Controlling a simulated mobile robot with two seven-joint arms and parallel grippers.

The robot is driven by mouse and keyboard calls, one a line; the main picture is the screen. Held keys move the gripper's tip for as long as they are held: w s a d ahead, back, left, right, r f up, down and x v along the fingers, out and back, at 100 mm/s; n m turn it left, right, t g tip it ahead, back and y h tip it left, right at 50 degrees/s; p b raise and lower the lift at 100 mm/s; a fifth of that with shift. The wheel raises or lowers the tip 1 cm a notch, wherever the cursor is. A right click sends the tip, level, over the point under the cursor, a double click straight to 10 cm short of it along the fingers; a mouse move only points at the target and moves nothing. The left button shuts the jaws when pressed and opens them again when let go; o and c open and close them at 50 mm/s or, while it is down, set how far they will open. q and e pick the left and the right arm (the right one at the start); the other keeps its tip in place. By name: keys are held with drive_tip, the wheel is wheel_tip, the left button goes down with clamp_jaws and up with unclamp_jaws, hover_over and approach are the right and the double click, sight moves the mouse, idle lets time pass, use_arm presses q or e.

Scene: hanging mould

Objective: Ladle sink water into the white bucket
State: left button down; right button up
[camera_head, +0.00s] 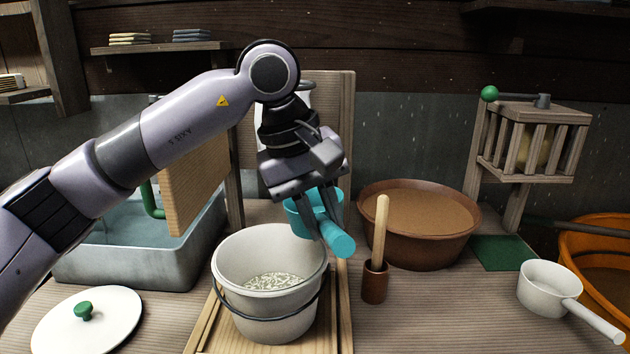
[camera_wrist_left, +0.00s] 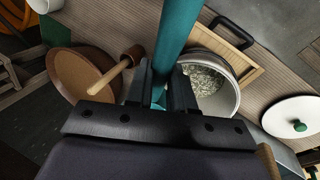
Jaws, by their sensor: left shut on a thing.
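My left gripper (camera_head: 318,225) is shut on the handle of a teal ladle (camera_head: 335,238), held above the right rim of the white bucket (camera_head: 228,268). The ladle's handle also fills the middle of the left wrist view (camera_wrist_left: 178,40). The ladle's cup sits behind the fingers, and its contents are hidden. The bucket stands on a wooden board and holds pale, speckled contents; it also shows in the left wrist view (camera_wrist_left: 232,105). The metal sink (camera_head: 75,262) with bluish water is at the left, partly covered by my left arm. My right gripper is not in view.
A brown basin (camera_head: 455,242) of brownish liquid stands right of the bucket, with a wooden pestle in a small brown cup (camera_head: 375,285) before it. A white dipper (camera_head: 545,290) and an orange tub (camera_head: 585,232) are at the right. A white lid (camera_head: 115,325) lies front left. A wooden panel (camera_head: 193,185) rises beside the sink.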

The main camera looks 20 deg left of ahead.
use_arm(q)
drive_tip(key=shift+w+d+r+y+p, duration=0.1)
drive_tip(key=shift+d+r+y+p, duration=0.1)
drive_tip(key=shift+r+y+p, duration=0.3)
wheel_tip(320, 180, up, 2)
drive_tip(key=p, duration=0.3)
drive_tip(key=shift+r+g+p, duration=0.15)
drive_tip(key=shift+g+p, duration=0.15)
drive_tip(key=shift+p, duration=0.05)
drive_tip(key=shift+r+p, duration=0.45)
drive_tip(key=shift+r, duration=0.25)
drive_tip(key=shift+d+f, duration=0.1)
